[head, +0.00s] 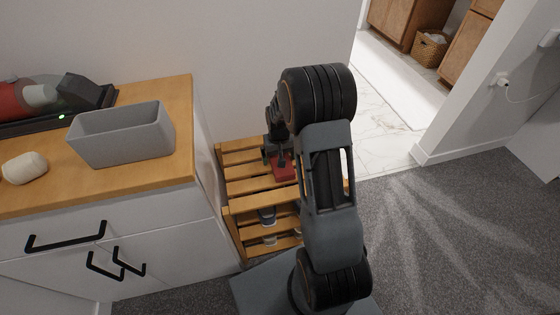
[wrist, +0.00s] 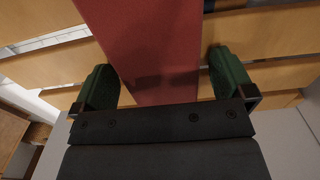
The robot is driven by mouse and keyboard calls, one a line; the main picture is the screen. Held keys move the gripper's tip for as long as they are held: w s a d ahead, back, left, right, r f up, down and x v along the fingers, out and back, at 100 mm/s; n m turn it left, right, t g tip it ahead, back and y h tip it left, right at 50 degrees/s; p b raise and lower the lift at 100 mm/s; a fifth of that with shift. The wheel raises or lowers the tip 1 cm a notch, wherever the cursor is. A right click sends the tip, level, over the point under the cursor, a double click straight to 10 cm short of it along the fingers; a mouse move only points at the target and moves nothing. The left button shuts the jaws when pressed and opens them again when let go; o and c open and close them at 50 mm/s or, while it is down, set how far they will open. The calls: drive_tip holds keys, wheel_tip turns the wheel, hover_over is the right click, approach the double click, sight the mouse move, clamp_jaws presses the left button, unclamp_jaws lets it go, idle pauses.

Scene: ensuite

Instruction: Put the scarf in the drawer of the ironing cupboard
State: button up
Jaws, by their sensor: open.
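The scarf looks like a flat red folded piece of cloth (head: 284,168) on the top shelf of a slatted wooden rack. In the wrist view the red scarf (wrist: 150,50) lies between my two green fingertips. My gripper (wrist: 165,78) is open around the scarf, with a gap on each side. In the head view my gripper (head: 278,157) is over the rack, partly hidden by my arm. A white cupboard (head: 160,250) with a wooden top stands left of the rack. Its black-handled front, with a drawer at the top, appears closed. I cannot tell if it is the ironing cupboard.
A grey bin (head: 125,135), a pale rounded object (head: 25,168) and a red-and-grey appliance (head: 50,100) are on the cupboard top. The slatted rack (head: 240,187) has small items on its lower shelf. Grey carpet (head: 450,240) is clear at right. A doorway opens beyond.

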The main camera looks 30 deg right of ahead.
drive_tip(key=shift+r, duration=0.1)
drive_tip(key=c, duration=1)
drive_tip(key=shift+c, duration=0.2)
